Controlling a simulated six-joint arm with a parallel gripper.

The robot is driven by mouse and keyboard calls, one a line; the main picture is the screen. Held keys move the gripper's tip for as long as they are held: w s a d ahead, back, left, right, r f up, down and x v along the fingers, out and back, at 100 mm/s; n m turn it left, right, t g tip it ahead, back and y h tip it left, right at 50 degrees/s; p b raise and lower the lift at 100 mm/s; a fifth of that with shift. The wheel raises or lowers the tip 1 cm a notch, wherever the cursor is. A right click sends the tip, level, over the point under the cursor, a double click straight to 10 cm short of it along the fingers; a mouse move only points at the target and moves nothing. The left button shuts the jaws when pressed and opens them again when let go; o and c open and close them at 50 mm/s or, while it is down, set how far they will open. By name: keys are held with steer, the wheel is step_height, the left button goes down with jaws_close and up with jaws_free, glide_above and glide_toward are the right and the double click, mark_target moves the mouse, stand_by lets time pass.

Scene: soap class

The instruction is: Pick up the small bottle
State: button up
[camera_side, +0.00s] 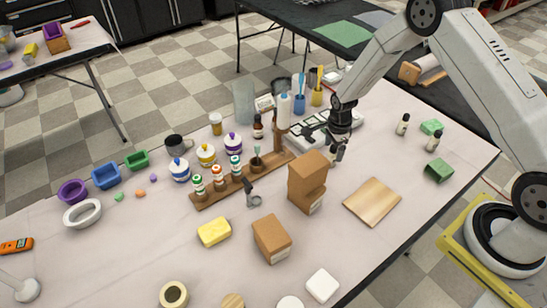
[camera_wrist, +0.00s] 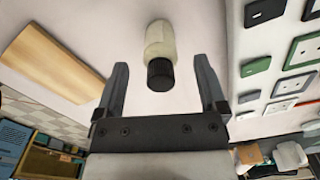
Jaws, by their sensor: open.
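In the wrist view a small bottle (camera_wrist: 160,42) with a pale yellowish body and black cap shows just beyond and between the fingers of my gripper (camera_wrist: 162,72). The fingers are spread on either side of the black cap, with a gap to each side. In the side view my gripper (camera_side: 325,134) points down behind the brown boxes. A small bottle (camera_side: 338,153) shows partly under it, its upper part hidden. Two similar small bottles with black caps (camera_side: 403,124) (camera_side: 434,142) stand to the right.
A wooden rack (camera_side: 225,186) with several small bottles is at left. Green blocks (camera_side: 438,170) lie at right. The table between board and green blocks is clear.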

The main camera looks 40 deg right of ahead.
mark_target(333, 154)
steer(key=shift+f, duration=1.6)
jaws_close()
steer(key=shift+r, duration=0.15)
steer(key=shift+w+r, duration=0.1)
steer(key=shift+r, duration=0.7)
steer(key=s+a+r, duration=0.2)
steer(key=s+r, duration=0.9)
steer(key=s, duration=0.3)
